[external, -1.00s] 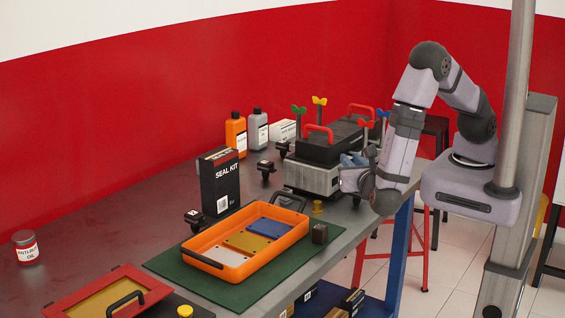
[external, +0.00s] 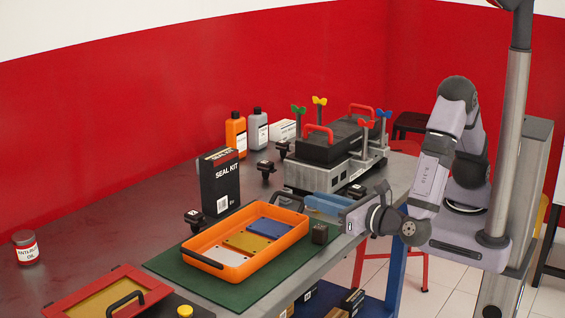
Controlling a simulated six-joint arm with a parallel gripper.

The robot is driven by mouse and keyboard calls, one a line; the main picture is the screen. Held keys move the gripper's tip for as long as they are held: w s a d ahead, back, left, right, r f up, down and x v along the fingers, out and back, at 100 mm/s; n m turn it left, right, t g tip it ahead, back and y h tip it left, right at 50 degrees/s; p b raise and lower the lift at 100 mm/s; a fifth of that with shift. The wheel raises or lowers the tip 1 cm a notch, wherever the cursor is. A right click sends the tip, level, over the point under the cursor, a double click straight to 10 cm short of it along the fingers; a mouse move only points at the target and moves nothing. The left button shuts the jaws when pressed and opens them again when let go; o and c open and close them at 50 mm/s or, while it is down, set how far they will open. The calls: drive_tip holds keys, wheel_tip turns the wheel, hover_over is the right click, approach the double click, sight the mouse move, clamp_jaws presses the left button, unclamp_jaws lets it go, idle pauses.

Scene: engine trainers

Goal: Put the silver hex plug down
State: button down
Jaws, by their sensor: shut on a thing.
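The tray lies on a green mat (external: 245,298) and has white, yellow (external: 243,243) and blue (external: 268,228) areas inside.
A dark block (external: 320,233) stands on the mat's right corner, close to my gripper. The engine block (external: 318,174) is behind it. The black seal kit box (external: 220,182) and several black fittings stand behind the tray.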

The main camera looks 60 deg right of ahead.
sight(306, 257)
drive_tip(key=a+n+y, duration=0.3)
drive_tip(key=a+y, duration=0.1)
drive_tip(key=a, duration=0.2)
drive_tip(key=shift+d+f, duration=0.2)
drive_tip(key=shift+f, duration=4.85)
drive_tip(key=shift+f, duration=0.15)
drive_tip(key=c, duration=1.7)
unclamp_jaws()
drive_tip(key=shift+o, duration=0.2)
